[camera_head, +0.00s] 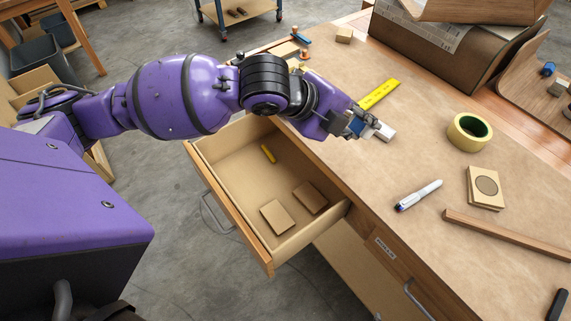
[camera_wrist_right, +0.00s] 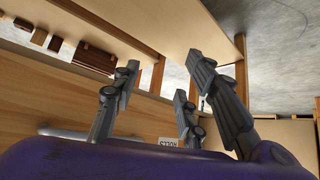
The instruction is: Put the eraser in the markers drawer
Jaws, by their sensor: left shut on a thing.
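My left gripper (camera_head: 366,125) is above the tabletop, just right of the open drawer. It is shut on a small pale block with a blue part, which looks like the eraser (camera_head: 386,132); the fingers hide part of it. A second drawer at the lower right is closed, with a label (camera_head: 385,249) too small to read. My right gripper (camera_wrist_right: 168,80) shows in the right wrist view with its fingers spread and nothing between them.
Bent wood panels stand at the back right.

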